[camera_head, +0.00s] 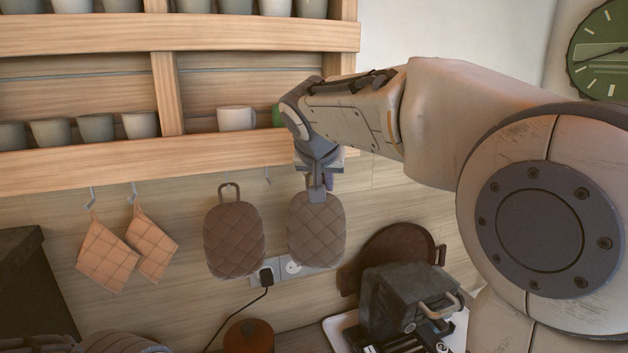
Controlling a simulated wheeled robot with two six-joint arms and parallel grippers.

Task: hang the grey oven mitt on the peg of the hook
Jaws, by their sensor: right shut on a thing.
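The grey oven mitt (316,232), quilted and grey-brown, hangs upright below my right gripper (317,192). My left gripper is not in view.
Two orange potholders (107,254) (152,245) hang from hooks at the left. The wooden shelf (200,165) holds several cups. Below are a wall socket with a plug (266,277), a brown round board (398,250) and a dark grey appliance (405,295).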

